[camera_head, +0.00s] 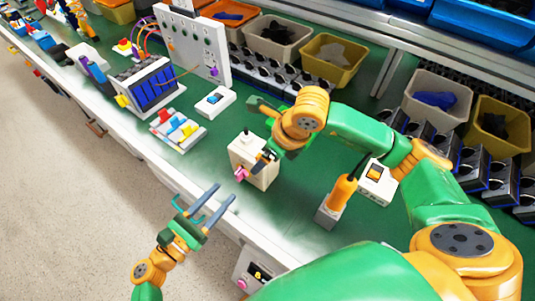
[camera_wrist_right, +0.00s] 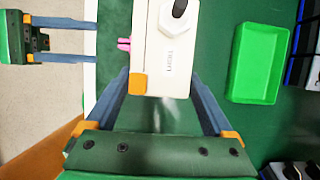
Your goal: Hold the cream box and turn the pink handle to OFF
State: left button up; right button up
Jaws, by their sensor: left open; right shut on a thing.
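The cream box (camera_head: 241,155) stands on the green bench top near its front edge. It also shows in the right wrist view (camera_wrist_right: 165,60), with a black knob on top and an orange patch at one corner. My right gripper (camera_head: 262,133) is shut on the box, one finger on each side. The pink handle (camera_head: 241,174) sticks out of the box's front side and shows in the right wrist view (camera_wrist_right: 124,44). My left gripper (camera_head: 224,193) is open and empty in front of the handle, fingers pointing towards it, apart from it. The handle's marks cannot be read.
A green tray (camera_wrist_right: 260,62) lies right of the box in the right wrist view. An orange-handled tool (camera_head: 338,198) and a white switch box (camera_head: 376,184) stand to the right. A small white switch unit (camera_head: 215,101) and a coloured block tray (camera_head: 178,130) lie to the left.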

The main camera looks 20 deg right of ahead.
jog(key=o, duration=1.5)
jog(key=shift+o, duration=0.2)
jog(key=v, duration=1.2)
